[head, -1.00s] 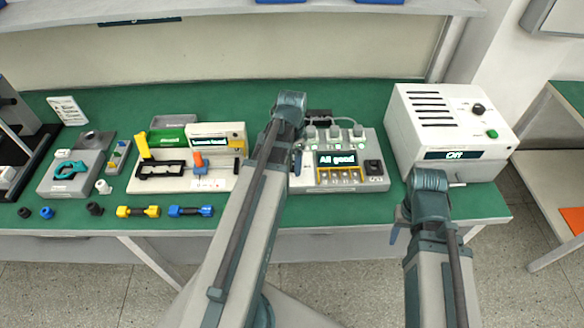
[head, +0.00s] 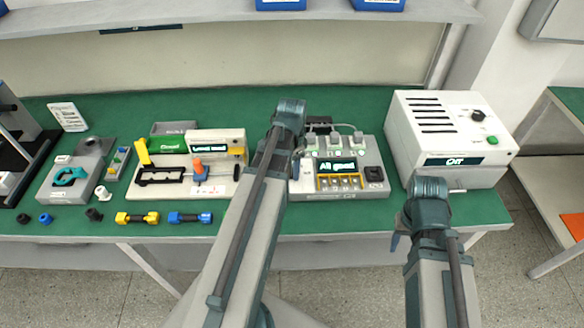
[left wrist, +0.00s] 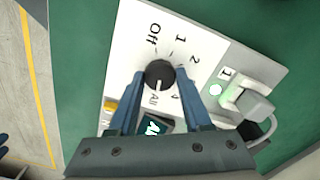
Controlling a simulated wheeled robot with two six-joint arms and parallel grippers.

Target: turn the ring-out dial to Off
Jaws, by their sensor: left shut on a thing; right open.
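The ring-out box (head: 337,193) stands on the green bench, with a small screen (head: 338,167) that seems to read "All good". Its black dial (left wrist: 158,72) shows in the left wrist view, on a white face marked Off, 1, 2 and All. The dial's white mark points toward All. My left gripper (left wrist: 155,86) is shut on the dial, a blue finger on each side. In the head view my left arm hides the dial and these fingers. My right gripper (head: 396,239) is open and empty, low at the bench's front edge, partly hidden by its arm.
A white vented box (head: 445,130) stands right of the ring-out box. Plugs with cables (head: 333,143) line the ring-out box's back. A fixture with an orange handle (head: 199,168) and blue and yellow tools (head: 190,217) lie left of my left arm.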

